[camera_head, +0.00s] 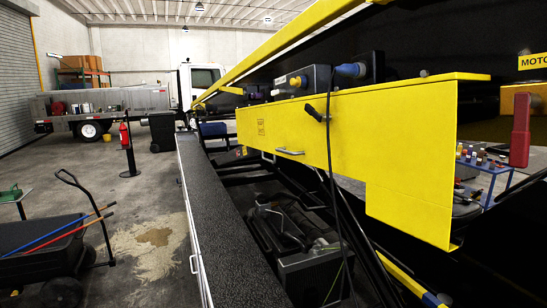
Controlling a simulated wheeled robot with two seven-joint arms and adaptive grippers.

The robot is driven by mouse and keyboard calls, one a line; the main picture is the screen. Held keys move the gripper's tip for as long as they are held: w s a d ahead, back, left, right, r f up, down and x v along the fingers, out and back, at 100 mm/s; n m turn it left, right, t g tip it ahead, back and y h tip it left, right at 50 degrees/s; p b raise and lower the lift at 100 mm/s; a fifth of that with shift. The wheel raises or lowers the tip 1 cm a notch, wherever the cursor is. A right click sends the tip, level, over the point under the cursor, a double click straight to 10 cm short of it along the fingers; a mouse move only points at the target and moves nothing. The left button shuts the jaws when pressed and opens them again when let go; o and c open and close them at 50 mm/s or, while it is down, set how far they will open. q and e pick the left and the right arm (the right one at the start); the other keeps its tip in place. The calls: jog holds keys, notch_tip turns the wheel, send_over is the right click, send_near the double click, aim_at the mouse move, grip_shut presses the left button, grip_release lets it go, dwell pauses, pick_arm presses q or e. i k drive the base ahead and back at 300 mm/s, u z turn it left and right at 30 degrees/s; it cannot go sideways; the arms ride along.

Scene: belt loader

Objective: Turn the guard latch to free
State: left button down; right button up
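A long yellow guard panel (365,135) runs along the side of the belt loader at the right. A small black latch (316,114) sits on the face of the guard, left of its middle, and looks tilted. Its exact setting is too small to tell. A pale bar handle (290,152) is fixed lower on the guard, below and left of the latch. A dark cable (331,150) hangs down across the guard close to the right of the latch. Neither of my grippers is in view.
A long dark textured ledge (222,215) runs along the guard's left. A small table with tools (485,165) and a red upright object (520,130) are at the right.

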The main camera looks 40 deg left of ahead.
aim_at(323, 117)
jog(key=z, duration=0.95)
jog(key=k, duration=1.45)
jog(key=u, duration=0.8)
jog(key=i, duration=1)
